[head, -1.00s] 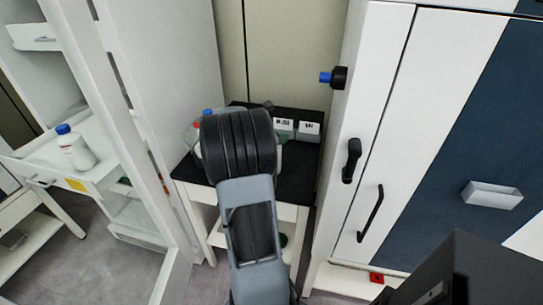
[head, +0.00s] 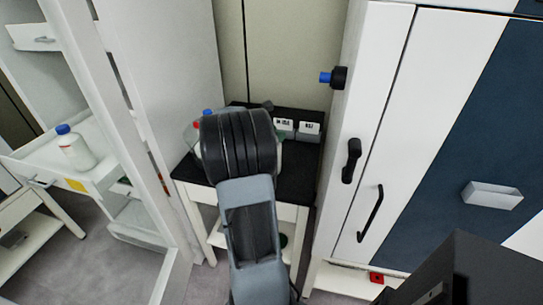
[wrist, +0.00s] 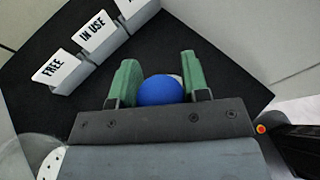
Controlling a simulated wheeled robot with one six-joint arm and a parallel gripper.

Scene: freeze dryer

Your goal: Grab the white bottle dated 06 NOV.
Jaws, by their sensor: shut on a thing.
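In the wrist view my gripper (wrist: 159,62) has its two green fingers on either side of a blue cap (wrist: 160,90). It is shut on this blue-capped bottle, and a sliver of white shows beside the cap. The rest of the held bottle is hidden, and no date is legible. In the head view my arm covers most of the gripper and what it holds. Another white bottle (head: 76,152) with a blue cap and red on its label stands on the shelf at the left; its date is too small to read.
The black tabletop (head: 298,180) carries label holders, reading FREE (wrist: 53,66) and IN USE (wrist: 92,38) in the wrist view. A blue cap (head: 207,112) and a red cap (head: 196,125) show beside my arm. White cabinets with a black handle (head: 351,160) flank the right.

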